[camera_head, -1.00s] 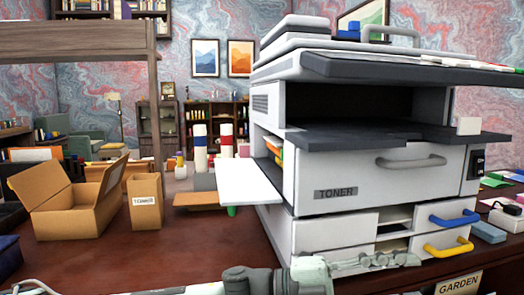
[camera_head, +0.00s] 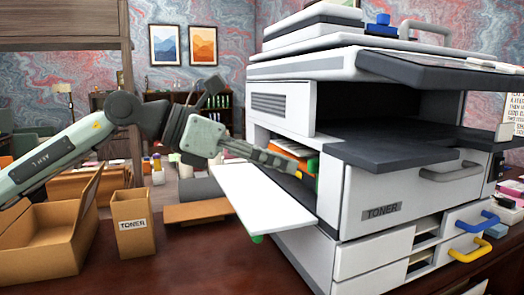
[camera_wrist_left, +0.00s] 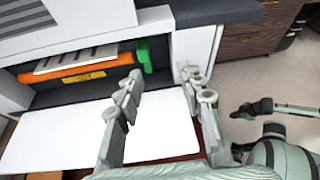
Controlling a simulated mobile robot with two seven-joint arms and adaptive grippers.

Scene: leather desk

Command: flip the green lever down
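The green lever (camera_wrist_left: 145,53) stands upright at the right end of the orange cartridge (camera_wrist_left: 75,68) in the printer's open side bay, seen in the left wrist view. In the head view, the orange cartridge (camera_head: 291,148) and a bit of green show behind my left gripper (camera_head: 296,161), which reaches in from the left over the white flap. In the left wrist view, my left gripper (camera_wrist_left: 163,78) has its two fingers spread and empty, with the lever beyond and between them, a little nearer the left finger. I see no contact with the lever.
The white flap (camera_head: 262,200) sticks out below the bay. The printer body (camera_head: 292,112) borders the opening. A toner box (camera_head: 132,222) and an open carton (camera_head: 40,240) stand on the desk at left.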

